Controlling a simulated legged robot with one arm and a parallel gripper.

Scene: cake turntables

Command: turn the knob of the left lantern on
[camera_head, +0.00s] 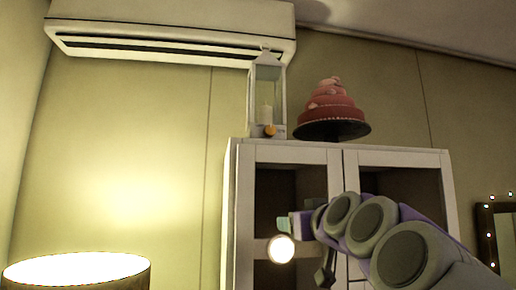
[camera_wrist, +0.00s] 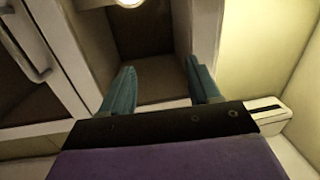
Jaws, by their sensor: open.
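One lantern (camera_head: 281,97), white-framed with a candle-like shape inside, stands upright on top of the white cabinet in the head view. A small orange knob (camera_head: 270,131) is at its base, facing me. My gripper (camera_head: 287,223) is in front of the cabinet, well below the lantern and apart from it. In the wrist view its two teal fingers (camera_wrist: 160,85) are spread wide with nothing between them. The lantern and its knob cannot be made out in the wrist view. I see no second lantern.
A tiered pink-red cake (camera_head: 332,106) on a dark stand (camera_head: 333,131) sits right of the lantern. The white cabinet (camera_head: 290,154) has glass doors. An air conditioner (camera_head: 170,35) hangs above. A lit lampshade (camera_head: 80,272) is at lower left. A bright round light (camera_head: 281,249) shows below my gripper.

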